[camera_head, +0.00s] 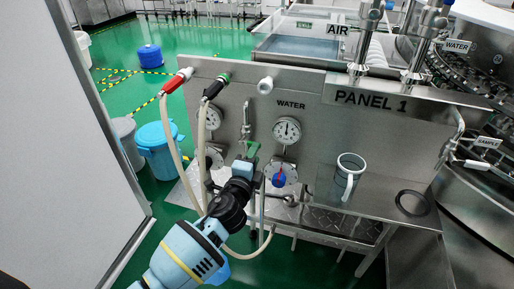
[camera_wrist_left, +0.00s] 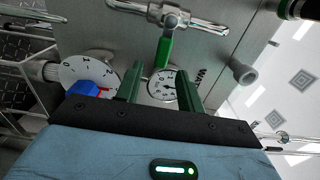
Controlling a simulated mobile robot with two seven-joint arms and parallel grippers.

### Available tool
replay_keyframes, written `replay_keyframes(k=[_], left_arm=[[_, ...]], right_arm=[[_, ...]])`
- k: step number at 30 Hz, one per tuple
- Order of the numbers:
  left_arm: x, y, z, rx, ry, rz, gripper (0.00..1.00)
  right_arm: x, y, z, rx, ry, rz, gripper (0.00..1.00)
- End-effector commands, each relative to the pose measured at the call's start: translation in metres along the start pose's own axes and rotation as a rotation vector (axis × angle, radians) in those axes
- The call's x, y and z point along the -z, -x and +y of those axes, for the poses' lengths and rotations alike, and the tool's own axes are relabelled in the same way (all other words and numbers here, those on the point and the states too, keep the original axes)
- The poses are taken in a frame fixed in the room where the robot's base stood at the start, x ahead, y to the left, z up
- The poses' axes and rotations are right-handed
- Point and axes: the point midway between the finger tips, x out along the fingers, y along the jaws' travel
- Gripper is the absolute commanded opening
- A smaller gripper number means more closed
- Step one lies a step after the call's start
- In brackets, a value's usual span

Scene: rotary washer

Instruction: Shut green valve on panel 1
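Panel 1 (camera_head: 386,128) is a steel panel with its name printed on it. The green valve handle (camera_wrist_left: 165,48) hangs from a steel valve body (camera_wrist_left: 168,15) in the left wrist view. The steel valve body also shows in the head view (camera_head: 247,122), above my left gripper (camera_head: 250,153). In the left wrist view my left gripper (camera_wrist_left: 160,78) is open, with its two dark green fingers apart. The handle's lower end appears in line with the gap between the fingertips; whether it is touched I cannot tell. In the head view the gripper partly hides the handle. My right gripper is not in view.
A blue knob (camera_head: 279,180) on a dial sits just right of my left gripper, below a water gauge (camera_head: 287,131). Red-ended (camera_head: 177,80) and black-ended (camera_head: 216,86) hoses hang at the left. A mug (camera_head: 348,177) stands on the steel ledge at the right.

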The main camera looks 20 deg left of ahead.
Motion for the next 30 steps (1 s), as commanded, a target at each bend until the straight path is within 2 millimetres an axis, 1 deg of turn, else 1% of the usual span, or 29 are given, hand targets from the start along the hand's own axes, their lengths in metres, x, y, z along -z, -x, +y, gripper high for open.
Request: replay_keyframes(k=[1,3,9,24,26,27,29,30], left_arm=[[0.000,0.007,0.000,0.000,0.000,0.001,0.38],[0.000,0.015,0.000,0.000,-0.001,0.000,0.38],[0.000,0.027,0.000,0.000,-0.002,0.000,0.38],[0.000,0.028,0.001,-0.002,0.001,0.000,0.38],[0.000,0.031,0.004,-0.011,0.012,0.000,0.38],[0.000,0.035,0.009,-0.025,0.030,0.001,0.38],[-0.001,0.046,0.019,-0.055,0.071,0.003,0.38],[-0.001,0.056,0.029,-0.084,0.110,0.003,0.38]], right_arm=[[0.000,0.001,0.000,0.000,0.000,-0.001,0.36],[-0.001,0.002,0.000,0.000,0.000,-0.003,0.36],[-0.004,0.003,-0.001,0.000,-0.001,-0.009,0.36],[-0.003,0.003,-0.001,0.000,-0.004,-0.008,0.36],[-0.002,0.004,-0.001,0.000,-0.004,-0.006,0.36],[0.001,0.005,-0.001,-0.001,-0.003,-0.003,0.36],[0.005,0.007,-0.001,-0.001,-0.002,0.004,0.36],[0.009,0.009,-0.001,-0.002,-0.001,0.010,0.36]])
